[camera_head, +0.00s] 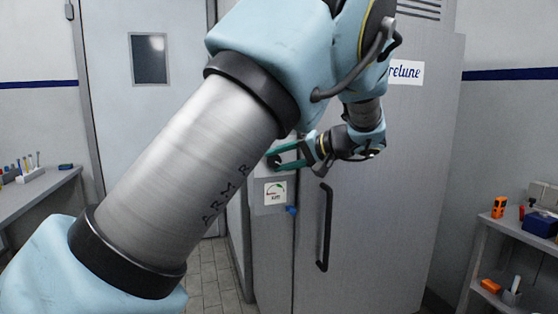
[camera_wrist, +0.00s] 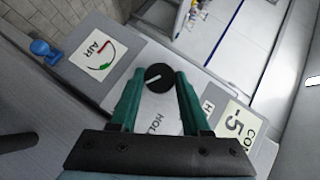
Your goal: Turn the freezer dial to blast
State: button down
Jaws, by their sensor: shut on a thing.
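The freezer dial (camera_wrist: 159,78) is a round black knob with a white pointer line, on a light panel plate. In the wrist view my gripper (camera_wrist: 158,82) has its two green fingers on either side of the dial, shut on it. The pointer line lies slanted across the knob. Printing that reads like "HOL" shows below the dial, partly covered by the fingers; I cannot see a "blast" label. In the head view my gripper (camera_head: 287,155) is at the control panel (camera_head: 257,198) on the left of the tall grey freezer (camera_head: 385,205); the dial cannot be made out there.
A black door handle (camera_head: 325,228) stands right of the panel. Benches stand at left (camera_head: 42,186) and right (camera_head: 520,236).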

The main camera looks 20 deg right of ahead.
dwell(0.4)
jog(key=shift+c, duration=1.9)
grip_release()
jog(key=b+v, duration=0.2)
jog(key=v, duration=0.9)
jog(key=shift+b, duration=0.35)
jog(key=shift+f, duration=0.1)
